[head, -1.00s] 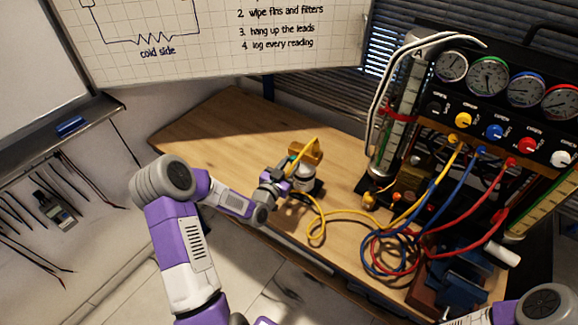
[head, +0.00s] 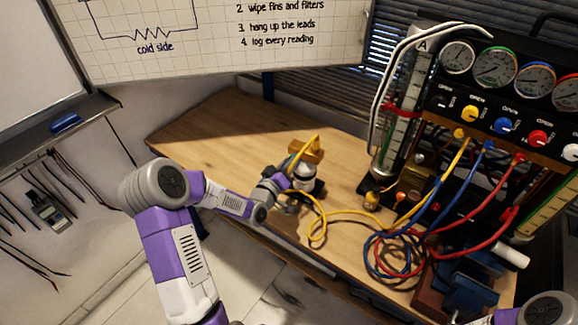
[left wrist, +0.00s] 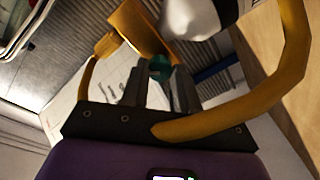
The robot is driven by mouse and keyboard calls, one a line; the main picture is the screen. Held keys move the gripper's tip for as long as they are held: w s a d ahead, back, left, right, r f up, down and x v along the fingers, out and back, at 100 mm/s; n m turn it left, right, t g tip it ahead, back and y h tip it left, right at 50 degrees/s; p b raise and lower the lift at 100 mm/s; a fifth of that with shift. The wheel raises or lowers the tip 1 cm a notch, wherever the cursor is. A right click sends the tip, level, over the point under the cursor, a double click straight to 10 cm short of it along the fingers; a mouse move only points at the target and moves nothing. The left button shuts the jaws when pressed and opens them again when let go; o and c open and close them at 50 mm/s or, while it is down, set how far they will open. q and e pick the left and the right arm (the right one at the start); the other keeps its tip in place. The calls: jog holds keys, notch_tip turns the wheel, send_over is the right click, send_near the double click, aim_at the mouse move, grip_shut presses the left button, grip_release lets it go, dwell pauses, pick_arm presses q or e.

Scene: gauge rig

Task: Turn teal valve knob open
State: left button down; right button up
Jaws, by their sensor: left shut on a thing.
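The teal valve knob (left wrist: 160,68) shows in the left wrist view between the two dark fingers of my left gripper (left wrist: 160,82), which is shut on it. The knob sits by a brass-coloured valve block (left wrist: 143,28), beside a white vessel (left wrist: 192,14). In the head view my left gripper (head: 287,184) is at the left side of the brass block (head: 308,151) and the white vessel (head: 304,172) on the bench. The knob is hidden there behind the gripper and hose. My right gripper is out of view; only part of my right arm shows at the lower right.
A yellow hose (head: 345,212) runs from the block past my gripper and arches close in the wrist view (left wrist: 270,95). Blue and red hoses (head: 400,258) coil at the bench's front right. A gauge panel (head: 490,100) stands at right. The bench's back left is clear.

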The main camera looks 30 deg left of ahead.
pick_arm(q)
jog(key=shift+n, duration=3.8)
jog(key=c, duration=0.8)
grip_release()
jog(key=shift+c, duration=0.2)
jog(key=shift+s, duration=0.1)
jog(key=s, duration=0.7)
jog(key=shift+s+p, duration=0.2)
jog(key=shift+p, duration=0.1)
